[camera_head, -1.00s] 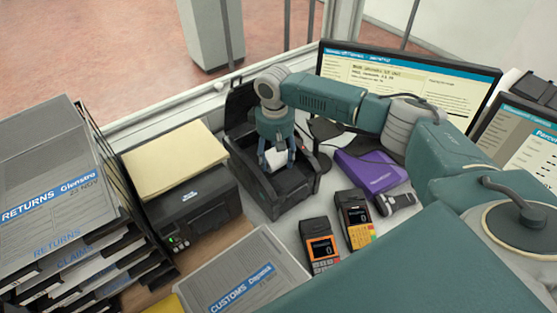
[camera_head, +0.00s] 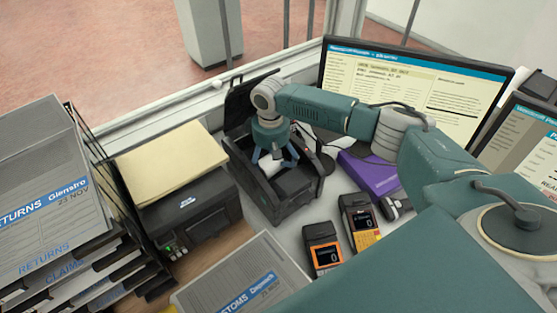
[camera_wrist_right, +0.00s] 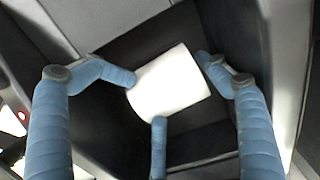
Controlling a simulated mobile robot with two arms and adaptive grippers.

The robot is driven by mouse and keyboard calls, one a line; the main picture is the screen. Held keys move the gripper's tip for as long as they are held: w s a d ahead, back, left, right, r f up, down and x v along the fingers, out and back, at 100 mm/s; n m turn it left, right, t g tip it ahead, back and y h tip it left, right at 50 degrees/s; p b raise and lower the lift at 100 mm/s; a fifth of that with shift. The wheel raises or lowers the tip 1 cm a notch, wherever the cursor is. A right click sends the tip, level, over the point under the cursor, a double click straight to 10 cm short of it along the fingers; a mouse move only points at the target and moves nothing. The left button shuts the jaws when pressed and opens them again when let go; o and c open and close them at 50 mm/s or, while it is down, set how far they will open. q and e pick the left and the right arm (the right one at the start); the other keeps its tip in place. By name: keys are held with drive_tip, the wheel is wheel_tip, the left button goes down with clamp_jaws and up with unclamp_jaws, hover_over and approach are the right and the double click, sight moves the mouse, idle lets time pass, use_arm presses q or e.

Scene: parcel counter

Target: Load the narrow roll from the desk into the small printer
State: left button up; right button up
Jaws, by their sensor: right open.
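The small printer (camera_head: 284,208) is black and stands on the desk with its lid up. The narrow roll (camera_wrist_right: 168,82) is white and lies inside the printer's dark open bay. In the head view only a pale bit of the roll (camera_head: 269,167) shows past the fingers. My right gripper (camera_head: 271,158) reaches down over the bay from above. In the wrist view its blue fingers (camera_wrist_right: 165,90) are spread around the roll, with the tips close to it. I cannot tell whether any tip touches it. My left gripper is out of view.
A larger black printer (camera_head: 190,225) with a cream stack (camera_head: 170,165) on top stands left of it. Two card terminals (camera_head: 322,248), a purple box (camera_head: 370,175) and a monitor (camera_head: 420,85) stand to the right. A customs folder (camera_head: 235,285) lies in front.

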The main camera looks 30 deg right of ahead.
drive_tip(key=shift+s+a+r, duration=0.15)
drive_tip(key=shift+a+r, duration=0.05)
drive_tip(key=shift+a, duration=0.25)
drive_tip(key=shift+a+r, duration=0.1)
drive_tip(key=shift+d, duration=0.3)
drive_tip(key=shift+s+d+r, duration=0.1)
drive_tip(key=shift+s+d, duration=0.05)
drive_tip(key=shift+d+r, duration=0.1)
drive_tip(key=shift+r, duration=0.15)
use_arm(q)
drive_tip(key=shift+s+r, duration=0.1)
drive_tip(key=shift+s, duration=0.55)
use_arm(e)
wheel_tip(320, 180, up, 8)
drive_tip(key=shift+f, duration=0.2)
